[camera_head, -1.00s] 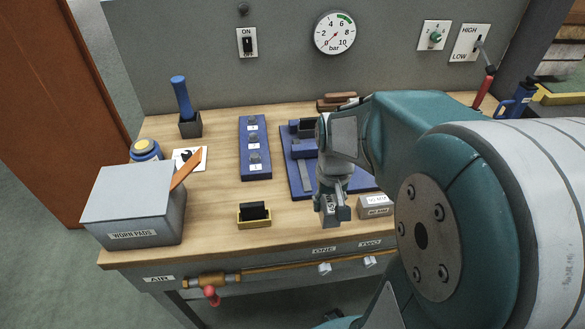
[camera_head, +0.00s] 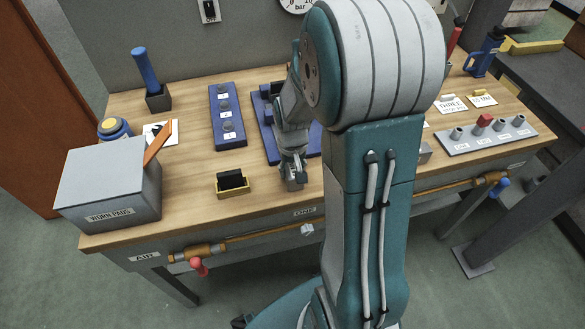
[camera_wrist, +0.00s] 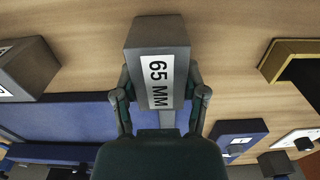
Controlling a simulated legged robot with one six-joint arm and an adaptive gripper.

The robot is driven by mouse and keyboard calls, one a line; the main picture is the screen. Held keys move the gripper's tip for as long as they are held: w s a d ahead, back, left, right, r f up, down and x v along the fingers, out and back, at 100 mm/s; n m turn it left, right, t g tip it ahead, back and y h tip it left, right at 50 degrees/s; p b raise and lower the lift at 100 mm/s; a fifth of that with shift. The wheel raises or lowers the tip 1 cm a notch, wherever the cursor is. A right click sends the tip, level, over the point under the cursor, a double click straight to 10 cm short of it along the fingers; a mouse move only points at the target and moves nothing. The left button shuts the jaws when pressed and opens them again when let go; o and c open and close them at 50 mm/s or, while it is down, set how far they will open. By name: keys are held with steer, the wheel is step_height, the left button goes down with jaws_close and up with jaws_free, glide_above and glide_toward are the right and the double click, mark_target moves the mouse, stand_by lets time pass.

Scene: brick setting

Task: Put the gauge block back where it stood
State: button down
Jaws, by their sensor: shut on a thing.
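The gauge block (camera_wrist: 152,55) is grey with a white label reading 65 MM. My gripper (camera_wrist: 160,98) is shut on it, one finger on each side, in the wrist view. In the head view the gripper (camera_head: 292,165) points down with the block (camera_head: 296,184) at its tip, near the bench's front edge. The block is just in front of the blue plate (camera_wrist: 70,115) and right of the yellow tray. I cannot tell if it touches the wood. Another grey block (camera_wrist: 28,68) lies beside it in the wrist view, mostly hidden behind my arm in the head view.
The yellow tray (camera_head: 233,192) holds a black piece. A blue strip with knobs (camera_head: 227,115), a WORN PADS box (camera_head: 110,185) and a blue-handled tool (camera_head: 146,70) stand left. A grey socket plate (camera_head: 487,137) lies right. Bare wood lies between tray and block.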

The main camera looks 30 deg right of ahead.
mark_target(292, 167)
steer(key=shift+c, duration=0.6)
jaws_free()
steer(key=shift+f, duration=0.1)
step_height(292, 167, up, 12)
steer(key=s+a+r+n+t, duration=0.3)
steer(key=s+a+r+t, duration=0.2)
steer(key=s+a+r, duration=0.4)
steer(key=s+a, duration=0.2)
steer(key=s, duration=0.2)
steer(key=shift+s+r+t, duration=0.15)
steer(key=shift+r+t, duration=0.15)
